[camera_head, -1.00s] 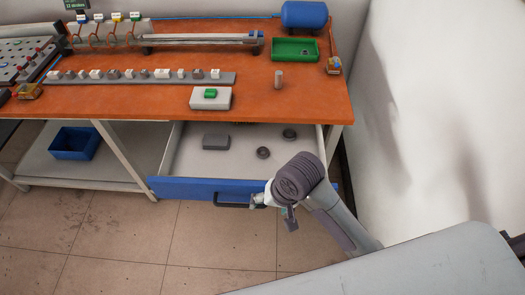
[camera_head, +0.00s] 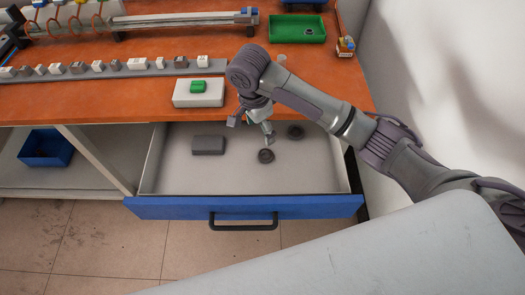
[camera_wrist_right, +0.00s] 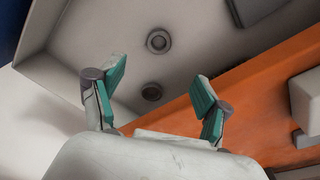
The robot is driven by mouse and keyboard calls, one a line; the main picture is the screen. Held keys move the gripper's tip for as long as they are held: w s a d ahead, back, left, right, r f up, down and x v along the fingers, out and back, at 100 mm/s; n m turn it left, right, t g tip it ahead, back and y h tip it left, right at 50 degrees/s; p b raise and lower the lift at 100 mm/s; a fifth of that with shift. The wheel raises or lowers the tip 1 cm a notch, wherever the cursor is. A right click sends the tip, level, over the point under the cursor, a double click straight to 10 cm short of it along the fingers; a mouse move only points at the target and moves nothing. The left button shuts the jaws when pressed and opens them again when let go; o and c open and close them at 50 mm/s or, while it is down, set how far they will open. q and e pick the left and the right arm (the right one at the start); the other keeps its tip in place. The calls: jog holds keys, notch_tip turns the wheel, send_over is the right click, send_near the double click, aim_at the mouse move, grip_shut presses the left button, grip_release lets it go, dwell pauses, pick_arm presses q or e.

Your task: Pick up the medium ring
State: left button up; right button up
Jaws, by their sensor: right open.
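Two dark rings lie on the floor of the open drawer (camera_head: 180,172). One ring (camera_head: 265,156) is closer to the drawer front, and the other ring (camera_head: 295,131) is farther back and to the right. Both also show in the right wrist view, the front one (camera_wrist_right: 158,41) above the back one (camera_wrist_right: 151,92). I cannot tell which is the medium ring. My right gripper (camera_head: 252,127) is open and empty above the drawer, behind and left of the front ring. Its spread teal fingers (camera_wrist_right: 160,80) show in the wrist view. My left gripper is not in view.
A grey block (camera_head: 208,145) lies left of the rings in the drawer. The orange tabletop (camera_head: 150,108) overhangs the drawer's back. A white box with a green button (camera_head: 198,92) stands near its edge. A green tray (camera_head: 297,30) holds a small round part.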

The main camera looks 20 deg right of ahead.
send_near(266, 157)
jog(key=shift+s+d+f, duration=0.1)
jog(key=shift+s+f, duration=0.1)
jog(key=shift+f, duration=0.1)
notch_tip(266, 157, down, 3)
jog(key=shift+w+d+b, duration=0.1)
jog(key=shift+d+b, duration=0.05)
jog(key=shift+b, duration=0.2)
notch_tip(266, 157, down, 3)
jog(key=shift+w+d+r, duration=0.15)
jog(key=shift+r, duration=0.1)
jog(key=shift+f, duration=0.4)
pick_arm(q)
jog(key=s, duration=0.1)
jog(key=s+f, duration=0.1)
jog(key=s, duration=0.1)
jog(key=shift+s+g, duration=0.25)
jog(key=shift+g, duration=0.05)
pick_arm(e)
jog(key=c, duration=1.3)
